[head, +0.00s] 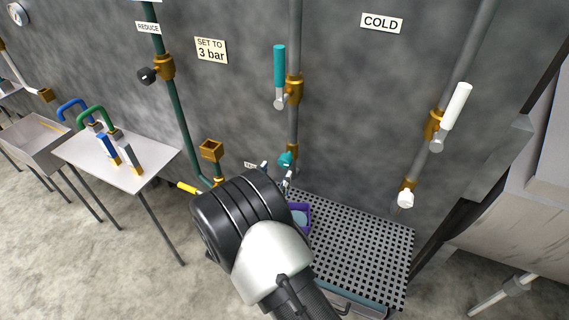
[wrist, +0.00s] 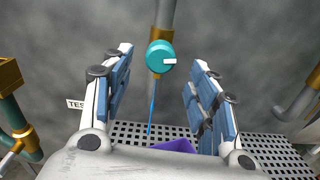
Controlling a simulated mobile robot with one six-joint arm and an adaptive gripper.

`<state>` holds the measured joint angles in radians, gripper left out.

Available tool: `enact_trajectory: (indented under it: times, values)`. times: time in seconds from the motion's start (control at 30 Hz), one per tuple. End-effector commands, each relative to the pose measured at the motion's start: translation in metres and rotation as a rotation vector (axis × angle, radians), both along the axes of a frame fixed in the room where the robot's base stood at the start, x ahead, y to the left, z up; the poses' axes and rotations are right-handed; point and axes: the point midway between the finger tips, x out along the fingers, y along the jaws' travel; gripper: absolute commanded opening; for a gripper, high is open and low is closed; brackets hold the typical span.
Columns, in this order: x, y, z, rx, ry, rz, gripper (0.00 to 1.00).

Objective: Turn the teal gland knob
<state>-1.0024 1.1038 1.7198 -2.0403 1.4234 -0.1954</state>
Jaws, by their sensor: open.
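The teal gland knob (head: 286,158) sits low on the middle wall pipe, under a brass valve with a teal lever (head: 280,66). In the wrist view the knob (wrist: 159,57) is round, with a white mark on its right side. My gripper (wrist: 162,66) is open and empty, its blue-padded fingers to the left and right of the knob in the picture. I see no finger touching it. In the head view my gripper (head: 276,173) is mostly hidden behind my wrist, with its tips just below the knob.
A thin blue stream (wrist: 152,108) runs below the knob toward a purple tub (head: 307,207) on the perforated grate (head: 360,235). A brass box (head: 211,149) is left of my gripper. A white-handled valve (head: 457,106) is at right. A table (head: 77,150) with tools stands left.

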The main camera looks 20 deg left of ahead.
Motion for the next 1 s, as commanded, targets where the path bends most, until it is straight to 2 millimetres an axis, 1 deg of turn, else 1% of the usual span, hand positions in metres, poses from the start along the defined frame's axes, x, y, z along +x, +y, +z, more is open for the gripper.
enact_trajectory:
  times: [0.03, 0.2, 0.3, 0.4, 0.53, 0.77, 1.0]
  values:
    - [0.013, -0.003, -0.002, 0.002, -0.001, -0.004, 0.54]
    - [0.045, -0.005, -0.001, 0.002, -0.001, -0.003, 0.54]
    - [0.058, -0.006, -0.001, 0.001, 0.0, -0.003, 0.54]
    - [0.067, -0.006, -0.001, 0.0, 0.0, -0.001, 0.54]
    - [0.072, -0.006, 0.0, 0.0, 0.0, 0.0, 0.54]
    - [0.073, -0.006, 0.0, 0.0, 0.001, 0.0, 0.54]
    - [0.072, -0.006, 0.0, 0.0, 0.0, 0.0, 0.39]
